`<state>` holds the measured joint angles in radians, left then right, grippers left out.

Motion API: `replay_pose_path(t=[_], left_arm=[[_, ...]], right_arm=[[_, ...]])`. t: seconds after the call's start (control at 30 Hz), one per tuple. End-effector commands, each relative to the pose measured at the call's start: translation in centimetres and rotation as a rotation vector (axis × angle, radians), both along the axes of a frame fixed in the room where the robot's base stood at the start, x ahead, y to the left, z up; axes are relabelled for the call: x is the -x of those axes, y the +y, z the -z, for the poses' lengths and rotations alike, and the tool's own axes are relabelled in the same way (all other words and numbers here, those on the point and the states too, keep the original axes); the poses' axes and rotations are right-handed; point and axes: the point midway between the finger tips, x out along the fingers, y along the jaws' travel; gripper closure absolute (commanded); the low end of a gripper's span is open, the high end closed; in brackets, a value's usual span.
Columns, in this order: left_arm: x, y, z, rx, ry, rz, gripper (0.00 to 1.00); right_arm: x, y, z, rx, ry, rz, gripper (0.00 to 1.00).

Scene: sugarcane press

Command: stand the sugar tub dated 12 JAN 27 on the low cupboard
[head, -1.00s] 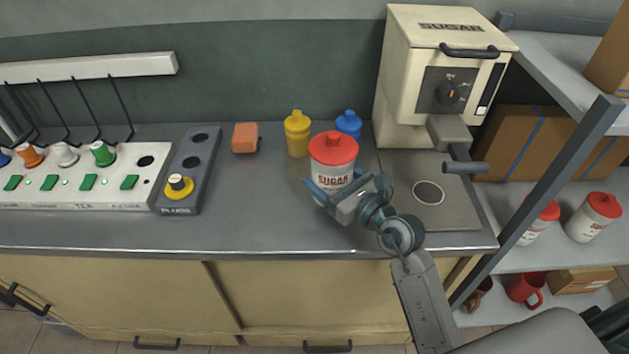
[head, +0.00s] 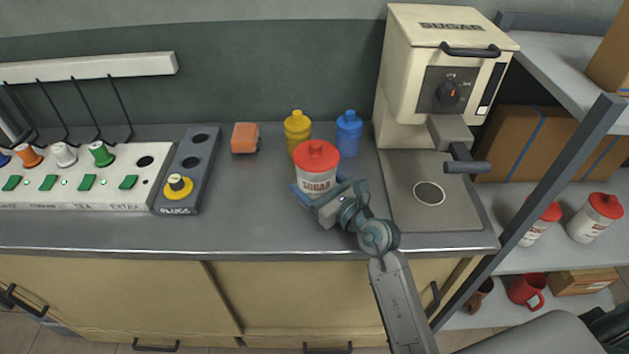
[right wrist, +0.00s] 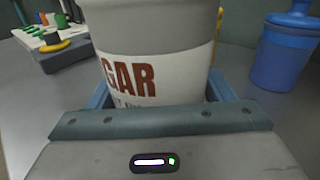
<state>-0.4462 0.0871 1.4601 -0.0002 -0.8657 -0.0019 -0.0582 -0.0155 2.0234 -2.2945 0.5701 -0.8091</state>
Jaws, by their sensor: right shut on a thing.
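A white sugar tub (head: 316,181) with a red lid is held by my right gripper (head: 322,197) over the front middle of the grey worktop. In the right wrist view the tub (right wrist: 155,75) fills the space between the blue fingers, upright, with part of its SUGAR label showing. Its date cannot be read. I cannot tell if its base touches the worktop. Two more red-lidded sugar tubs, one (head: 594,218) and another (head: 541,222), are on the shelf at right. A low cupboard with cream doors (head: 300,290) is under the worktop (head: 120,232). My left gripper is out of view.
A yellow bottle (head: 297,131) and a blue bottle (head: 348,134) stand behind the tub. An orange block (head: 245,138) lies to their left. The cream sugar machine (head: 440,75) is at right, and a switch panel (head: 80,190) and plug block (head: 187,160) at left. Worktop left of the tub is clear.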

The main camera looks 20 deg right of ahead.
Motion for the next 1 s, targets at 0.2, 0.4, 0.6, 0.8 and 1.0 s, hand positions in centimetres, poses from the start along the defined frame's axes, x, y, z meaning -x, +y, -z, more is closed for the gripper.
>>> replay_pose_path(t=[0.2,0.4,0.6,0.8,1.0], left_arm=[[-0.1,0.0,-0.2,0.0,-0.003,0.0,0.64],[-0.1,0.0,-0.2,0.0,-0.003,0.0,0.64],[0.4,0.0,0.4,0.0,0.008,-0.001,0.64],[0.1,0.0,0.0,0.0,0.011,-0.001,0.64],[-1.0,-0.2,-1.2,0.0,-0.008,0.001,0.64]], right_arm=[[0.0,0.0,0.1,0.0,0.001,0.0,0.04],[0.0,0.0,0.1,0.0,0.001,0.0,0.04],[1.2,-0.6,0.1,0.004,0.002,0.0,0.04],[5.2,-2.3,0.1,0.006,0.003,-0.002,0.04],[8.8,-3.8,0.0,0.004,0.003,-0.004,0.04]])
